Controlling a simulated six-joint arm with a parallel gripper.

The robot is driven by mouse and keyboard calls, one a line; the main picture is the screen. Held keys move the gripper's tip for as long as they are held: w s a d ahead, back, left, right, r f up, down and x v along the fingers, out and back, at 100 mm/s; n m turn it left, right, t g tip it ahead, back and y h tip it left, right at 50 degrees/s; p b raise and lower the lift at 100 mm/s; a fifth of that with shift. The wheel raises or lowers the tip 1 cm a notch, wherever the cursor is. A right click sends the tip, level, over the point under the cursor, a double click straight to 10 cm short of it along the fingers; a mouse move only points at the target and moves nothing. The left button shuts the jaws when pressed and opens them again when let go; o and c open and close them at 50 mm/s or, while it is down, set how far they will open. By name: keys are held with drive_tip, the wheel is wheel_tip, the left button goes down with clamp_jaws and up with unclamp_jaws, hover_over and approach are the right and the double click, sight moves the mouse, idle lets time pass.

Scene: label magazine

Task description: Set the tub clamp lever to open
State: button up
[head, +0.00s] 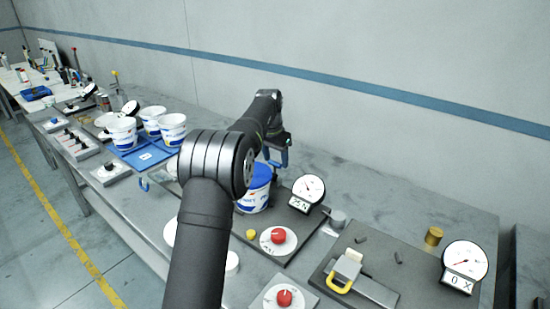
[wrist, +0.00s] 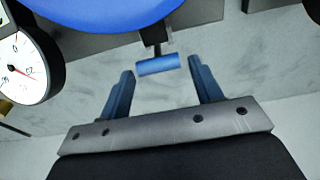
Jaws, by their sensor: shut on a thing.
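The tub (head: 254,197), white with a blue lid, stands on a dark plate, partly hidden behind my arm. Its blue lid (wrist: 95,12) fills the upper left of the wrist view. The clamp lever's blue cylindrical grip (wrist: 158,66) sits on a short dark stem beside the lid, between my fingertips. In the head view, my gripper (head: 277,158) is behind the tub, and the lever cannot be made out there.
A dial with a "25 N" display (head: 308,192) stands right of the tub. A red knob (head: 278,236) is in front. A yellow-handled latch (head: 340,281) and another dial (head: 464,264) are at the right. Several tubs stand on a blue tray (head: 143,157) at left. The wall is behind.

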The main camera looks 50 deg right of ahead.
drive_tip(key=shift+d+r, duration=0.1)
drive_tip(key=shift+d, duration=0.1)
drive_tip(key=o, duration=1.2)
drive_tip(key=shift+o, duration=0.9)
drive_tip(key=shift+a, duration=0.1)
wheel_tip(320, 180, up, 17)
drive_tip(key=a, duration=0.2)
drive_tip(key=shift+a, duration=0.35)
drive_tip(key=d+f, duration=0.1)
drive_tip(key=f, duration=1)
drive_tip(key=d+f, duration=0.1)
drive_tip(key=f, duration=0.5)
drive_tip(key=shift+d+f, duration=0.15)
drive_tip(key=shift+d, duration=0.2)
